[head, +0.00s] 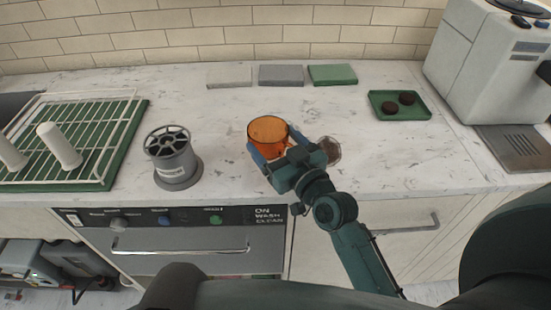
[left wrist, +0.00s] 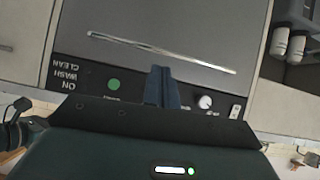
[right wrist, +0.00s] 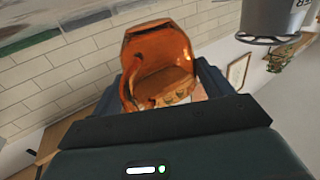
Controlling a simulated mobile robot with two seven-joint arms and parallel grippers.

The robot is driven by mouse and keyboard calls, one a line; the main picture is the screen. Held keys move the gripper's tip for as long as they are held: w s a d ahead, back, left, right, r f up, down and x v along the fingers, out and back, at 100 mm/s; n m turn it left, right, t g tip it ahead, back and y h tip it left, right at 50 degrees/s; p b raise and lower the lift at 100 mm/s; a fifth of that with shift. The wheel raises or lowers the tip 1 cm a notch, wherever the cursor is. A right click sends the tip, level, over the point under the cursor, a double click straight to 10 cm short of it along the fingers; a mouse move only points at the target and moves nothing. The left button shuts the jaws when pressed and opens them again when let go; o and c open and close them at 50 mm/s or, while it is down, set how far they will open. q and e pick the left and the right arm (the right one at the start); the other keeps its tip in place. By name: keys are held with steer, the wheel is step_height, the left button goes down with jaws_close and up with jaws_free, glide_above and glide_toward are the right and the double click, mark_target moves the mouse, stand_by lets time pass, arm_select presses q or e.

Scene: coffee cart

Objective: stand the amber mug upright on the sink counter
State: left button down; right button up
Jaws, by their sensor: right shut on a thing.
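The amber mug (head: 268,131) is see-through orange, above or on the marble counter (head: 225,120), near its front edge. Its open rim faces up and it looks about upright. My right gripper (head: 268,155) is shut on it, with fingers on both sides. In the right wrist view the mug (right wrist: 157,55) stands between the fingers. I cannot tell whether its base touches the counter. In the left wrist view my left gripper (left wrist: 165,87) has its fingers together with nothing between them, facing the washer front.
A grey cylindrical holder (head: 173,158) stands left of the mug. A white rack (head: 95,125) on a green mat lies further left. Folded cloths (head: 281,75) lie behind, and a green tray (head: 385,112) with dark pucks sits right. A round brownish thing (head: 330,148) is beside my right gripper.

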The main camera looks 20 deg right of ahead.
mark_target(276, 157)
step_height(276, 157, down, 3)
steer(key=shift+r+b, duration=0.1)
steer(key=shift+b, duration=1)
arm_select(q)
steer(key=shift+w+d+f+h, duration=0.25)
steer(key=shift+d+h, duration=0.05)
steer(key=shift+d, duration=0.25)
arm_select(e)
steer(key=o, duration=1.1)
steer(key=shift+c, duration=0.2)
